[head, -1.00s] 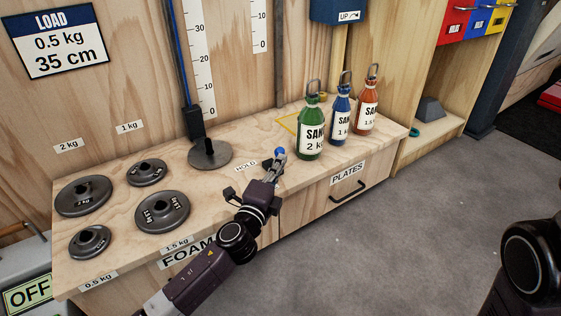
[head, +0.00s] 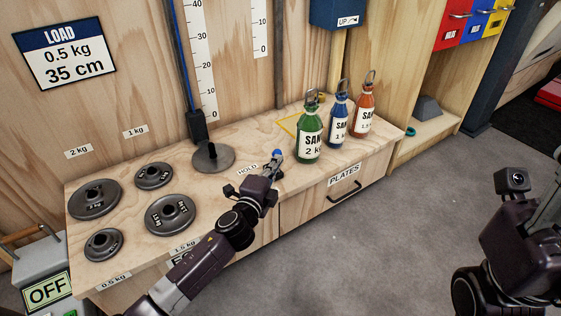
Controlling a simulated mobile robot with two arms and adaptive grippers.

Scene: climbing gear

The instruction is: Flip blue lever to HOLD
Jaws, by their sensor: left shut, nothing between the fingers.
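The blue lever shows as a small blue knob (head: 277,154) on the wooden bench top, near its front edge. The HOLD label (head: 247,170) lies on the bench to the left of the knob. My left gripper (head: 274,166) is shut with nothing held, its tips right by the knob. I cannot tell whether they touch it. The gripper hides the lower part of the lever, so its exact tilt is unclear. Part of my right arm (head: 507,222) shows at the right edge, away from the bench, and its fingers cannot be made out.
A green sand bottle (head: 309,142), a blue one (head: 338,120) and an orange one (head: 361,113) stand just right of the lever. Several dark weight plates (head: 96,199) lie on the left. A round base (head: 213,157) with a post stands behind. Floor in front is clear.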

